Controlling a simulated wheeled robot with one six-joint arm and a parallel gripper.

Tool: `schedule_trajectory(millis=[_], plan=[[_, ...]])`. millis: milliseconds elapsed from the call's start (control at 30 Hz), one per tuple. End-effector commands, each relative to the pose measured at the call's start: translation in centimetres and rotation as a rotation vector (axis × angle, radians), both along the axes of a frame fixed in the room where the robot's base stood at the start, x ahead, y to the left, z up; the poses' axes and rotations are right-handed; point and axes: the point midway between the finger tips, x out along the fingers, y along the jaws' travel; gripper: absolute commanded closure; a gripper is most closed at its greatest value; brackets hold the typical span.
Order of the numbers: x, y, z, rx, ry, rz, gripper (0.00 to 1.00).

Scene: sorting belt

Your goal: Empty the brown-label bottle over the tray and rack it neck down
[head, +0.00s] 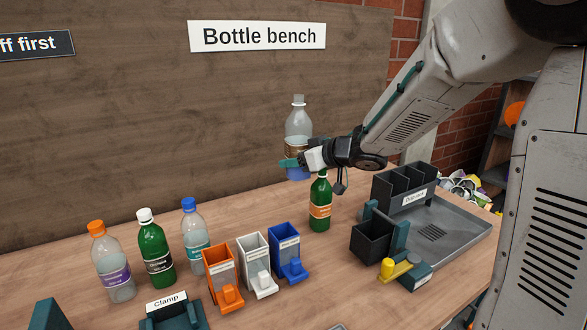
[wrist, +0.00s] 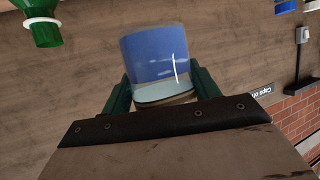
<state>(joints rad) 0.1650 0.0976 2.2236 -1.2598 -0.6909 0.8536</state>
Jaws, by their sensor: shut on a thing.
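My gripper (head: 300,161) is shut on the brown-label bottle (head: 299,122), a clear bottle with a brown band and blue liquid low in it. It is upright, neck up, held above the bench near the wooden backboard. No coloured cap shows on its neck. In the wrist view, the blue lower part of the bottle (wrist: 154,55) sits between the jaws; the label is mostly hidden. The grey tray (head: 455,238) lies at the right of the bench, apart from the bottle. The dark drip rack (head: 405,188) stands at the tray's back, its slots seemingly empty.
A green orange-label bottle (head: 320,205) stands just below my gripper. Three capped bottles stand at left, beside orange (head: 218,268), white (head: 254,258) and blue (head: 286,246) bins. A clamp (head: 168,308) is at front. A dark box (head: 370,240) and yellow-knobbed device (head: 395,269) border the tray.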

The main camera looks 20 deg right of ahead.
Motion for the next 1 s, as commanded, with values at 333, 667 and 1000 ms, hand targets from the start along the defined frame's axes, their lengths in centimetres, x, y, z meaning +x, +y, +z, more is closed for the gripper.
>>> schedule_trajectory(millis=[333,667,1000], plan=[[-3.0,-0.6,4.5,-0.001,-0.004,-0.001,0.65],[-5.7,-1.2,8.3,0.000,-0.004,0.000,0.65],[-6.4,-1.3,9.2,0.000,0.000,0.000,0.65]])
